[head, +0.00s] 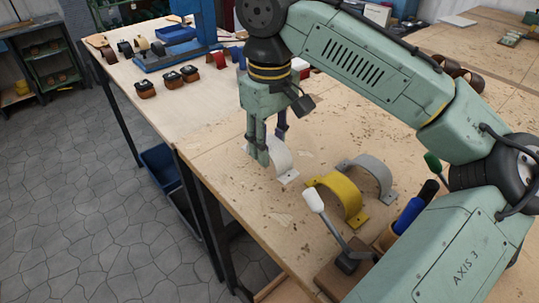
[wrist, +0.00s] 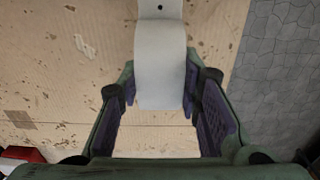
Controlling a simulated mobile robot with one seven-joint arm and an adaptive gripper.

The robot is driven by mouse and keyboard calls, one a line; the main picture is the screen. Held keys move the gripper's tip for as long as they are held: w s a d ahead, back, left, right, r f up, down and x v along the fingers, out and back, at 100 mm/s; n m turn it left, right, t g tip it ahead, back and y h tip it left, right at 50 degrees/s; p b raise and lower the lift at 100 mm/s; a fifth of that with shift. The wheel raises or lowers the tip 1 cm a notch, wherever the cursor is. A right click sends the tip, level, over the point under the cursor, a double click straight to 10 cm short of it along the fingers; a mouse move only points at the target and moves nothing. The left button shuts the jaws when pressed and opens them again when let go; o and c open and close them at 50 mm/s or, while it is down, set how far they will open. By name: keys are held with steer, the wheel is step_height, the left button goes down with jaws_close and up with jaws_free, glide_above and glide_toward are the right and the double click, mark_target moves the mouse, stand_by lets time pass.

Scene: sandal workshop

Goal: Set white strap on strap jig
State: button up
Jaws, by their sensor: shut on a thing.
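The white strap (head: 283,160) is an arched band with a flat end tab. My gripper (head: 268,153) is shut on it near the table's left edge, its fingers pointing down. In the wrist view the white strap (wrist: 161,70) lies between the two fingers of my gripper (wrist: 163,112), its tab with a dark hole at the top. The far side of the strap is hidden behind the fingers in the head view. I cannot tell whether the strap touches the table. I cannot clearly pick out the strap jig.
A yellow arched strap (head: 340,197) and a grey one (head: 372,176) stand to the right on the wooden table (head: 225,160). Nearer are a white-handled tool (head: 314,200) and a blue handle (head: 408,215). A blue machine (head: 205,25) and small dark-topped blocks (head: 167,79) stand farther back.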

steer(key=shift+f+b, duration=0.85)
steer(key=shift+f, duration=0.9)
steer(key=shift+f, duration=0.15)
steer(key=o, duration=0.9)
